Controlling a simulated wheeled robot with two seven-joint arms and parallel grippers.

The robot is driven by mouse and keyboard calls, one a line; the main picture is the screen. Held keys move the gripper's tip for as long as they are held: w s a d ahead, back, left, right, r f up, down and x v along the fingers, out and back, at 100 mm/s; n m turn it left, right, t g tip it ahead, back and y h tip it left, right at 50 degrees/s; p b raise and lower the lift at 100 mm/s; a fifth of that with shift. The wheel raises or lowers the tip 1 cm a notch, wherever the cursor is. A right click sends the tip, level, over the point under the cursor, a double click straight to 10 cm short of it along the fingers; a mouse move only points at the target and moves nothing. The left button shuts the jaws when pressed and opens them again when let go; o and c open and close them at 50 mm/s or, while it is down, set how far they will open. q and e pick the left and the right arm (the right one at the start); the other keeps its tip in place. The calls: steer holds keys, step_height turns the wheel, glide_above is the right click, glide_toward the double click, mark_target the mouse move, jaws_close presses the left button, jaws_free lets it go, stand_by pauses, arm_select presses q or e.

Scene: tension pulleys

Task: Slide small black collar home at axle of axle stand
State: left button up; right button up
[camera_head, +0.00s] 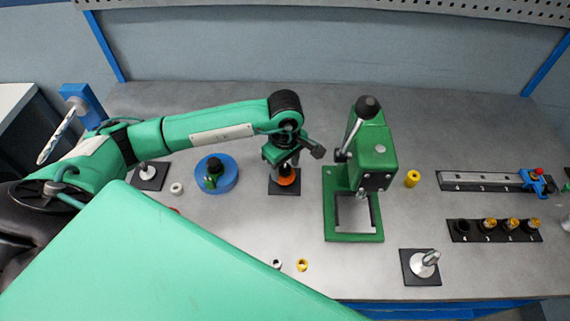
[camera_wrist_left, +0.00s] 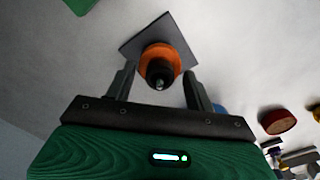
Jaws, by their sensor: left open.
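The axle stand shows as a black square base (camera_head: 284,189) under my left gripper, with an orange pulley (camera_head: 287,181) on it. In the left wrist view the orange pulley (camera_wrist_left: 147,56) lies over the dark base (camera_wrist_left: 130,45). A small black collar (camera_wrist_left: 160,74) sits around the axle above the pulley, and the axle's tip shows at its centre. Whether the collar touches the pulley is unclear. My left gripper (camera_head: 287,164) is open above the stand, its two fingers (camera_wrist_left: 158,82) on either side of the collar. My right gripper is not in view.
A green press (camera_head: 372,150) stands right of the stand. A blue round piece (camera_head: 228,180) and another axle stand (camera_head: 148,176) are to the left. A third stand (camera_head: 420,268) is at front right. Small rings (camera_head: 302,265) lie in front; black racks (camera_head: 495,238) are at right.

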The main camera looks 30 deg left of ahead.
arm_select(q)
steer(key=shift+r, duration=0.1)
step_height(320, 180, up, 14)
steer(key=b, duration=0.4)
steer(key=shift+f, duration=0.2)
steer(key=shift+s+f, duration=0.1)
